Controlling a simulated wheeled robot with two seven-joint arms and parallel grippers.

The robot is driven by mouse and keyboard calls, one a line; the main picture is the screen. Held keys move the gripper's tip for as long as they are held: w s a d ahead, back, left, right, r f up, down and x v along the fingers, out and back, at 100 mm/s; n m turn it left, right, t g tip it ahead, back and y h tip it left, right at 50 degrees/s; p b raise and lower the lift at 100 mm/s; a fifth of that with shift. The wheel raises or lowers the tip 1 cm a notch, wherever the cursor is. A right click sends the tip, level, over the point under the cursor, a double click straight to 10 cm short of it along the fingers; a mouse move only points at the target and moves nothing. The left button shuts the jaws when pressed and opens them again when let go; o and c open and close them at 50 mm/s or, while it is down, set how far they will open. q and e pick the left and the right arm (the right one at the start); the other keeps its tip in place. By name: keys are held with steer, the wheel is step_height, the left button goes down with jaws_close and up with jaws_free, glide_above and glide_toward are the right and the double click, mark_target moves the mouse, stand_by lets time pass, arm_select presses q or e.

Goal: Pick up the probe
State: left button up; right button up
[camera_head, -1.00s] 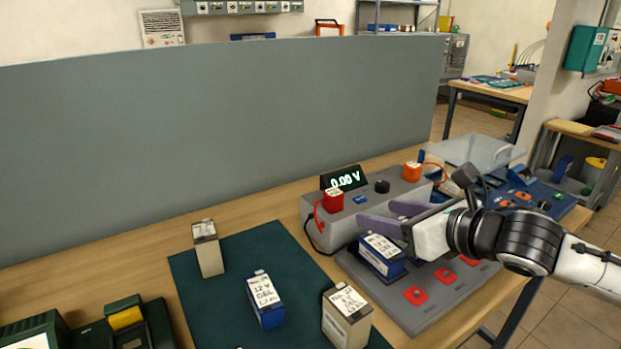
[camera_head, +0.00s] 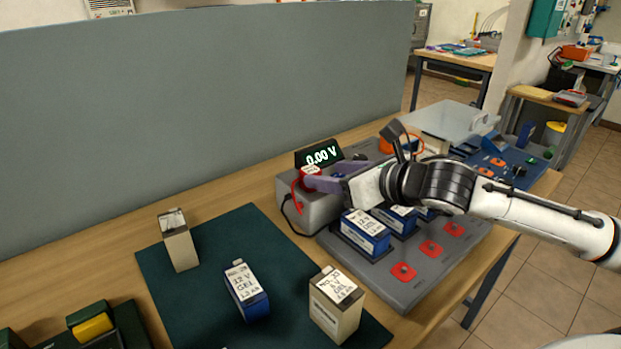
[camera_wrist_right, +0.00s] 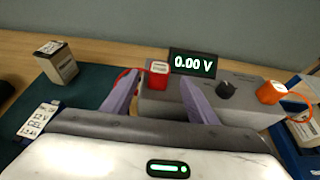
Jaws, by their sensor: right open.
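A red probe (camera_head: 308,178) with a white-labelled top and a red lead stands on the grey tester (camera_head: 292,206); my finger partly covers it in the head view. In the right wrist view the red probe (camera_wrist_right: 158,72) shows beyond and between the fingertips. My right gripper (camera_head: 322,182) is open and empty, its purple fingers close to the red probe. Whether they touch it I cannot tell. An orange probe (camera_wrist_right: 271,92) with an orange lead stands at the other end of the tester. My left gripper is not in view.
The tester display (camera_head: 319,156) reads 0.00 V, beside a black knob (camera_wrist_right: 226,89). Blue batteries (camera_head: 364,233) sit on a grey tray with red pads (camera_head: 403,271). Several batteries stand on the green mat (camera_head: 205,300). A tall grey panel (camera_head: 200,110) stands behind the table.

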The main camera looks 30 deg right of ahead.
mark_target(317, 174)
steer(key=shift+p+x, duration=0.35)
steer(key=shift+x, duration=2.3)
steer(key=shift+f, duration=0.15)
steer(key=shift+s, duration=0.1)
steer(key=c, duration=1.2)
steer(key=shift+o, duration=0.2)
